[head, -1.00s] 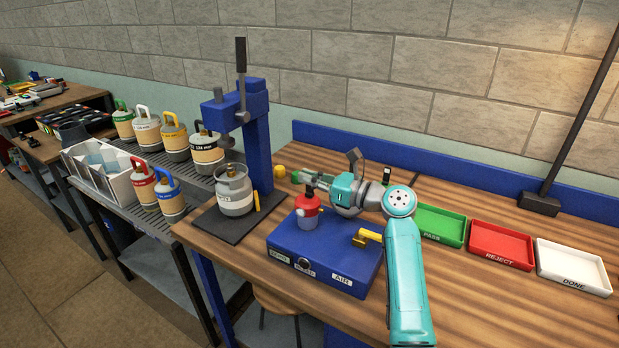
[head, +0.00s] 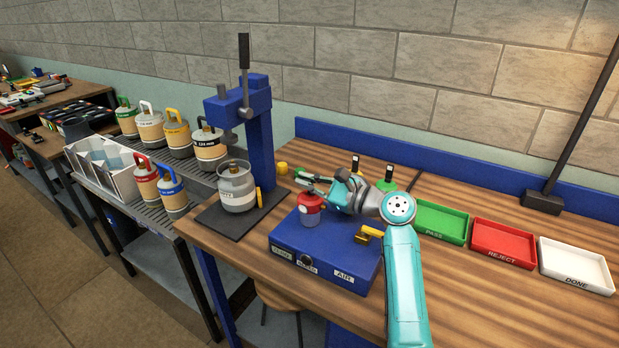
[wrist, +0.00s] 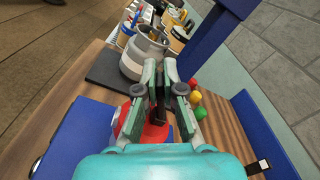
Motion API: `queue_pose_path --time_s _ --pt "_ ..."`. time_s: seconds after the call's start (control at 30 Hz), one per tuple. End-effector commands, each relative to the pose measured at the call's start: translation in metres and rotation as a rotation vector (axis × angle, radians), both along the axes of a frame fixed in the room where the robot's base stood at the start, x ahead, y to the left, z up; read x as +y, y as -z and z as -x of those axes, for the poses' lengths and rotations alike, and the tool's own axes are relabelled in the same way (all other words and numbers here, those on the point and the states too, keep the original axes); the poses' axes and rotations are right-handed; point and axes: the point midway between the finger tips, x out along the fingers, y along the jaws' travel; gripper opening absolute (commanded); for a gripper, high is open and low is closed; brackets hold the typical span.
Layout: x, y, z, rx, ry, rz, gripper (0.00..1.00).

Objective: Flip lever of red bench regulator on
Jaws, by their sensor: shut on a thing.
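The red regulator (head: 311,212) stands on the blue box (head: 296,232) on the wooden bench; it also shows in the wrist view (wrist: 152,133), below my fingers. My gripper (head: 315,184) is just above and behind the regulator's top. In the wrist view my gripper (wrist: 160,75) has its two green-grey fingers close together around a dark lever (wrist: 159,108), which rises over the red body. My fingers partly hide the lever, so its exact angle is hard to tell.
A grey gas cylinder (head: 236,188) stands on the blue press's base to the left. Green (head: 444,222), red (head: 502,243) and white (head: 575,265) trays lie to the right.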

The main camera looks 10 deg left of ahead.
Motion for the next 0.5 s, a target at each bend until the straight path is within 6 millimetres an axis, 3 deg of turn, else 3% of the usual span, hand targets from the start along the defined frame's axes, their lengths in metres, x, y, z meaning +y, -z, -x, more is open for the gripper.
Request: queue_pose_path --time_s 0.5 --pt "0.006 0.016 0.015 -0.440 -0.001 0.161 0.00"
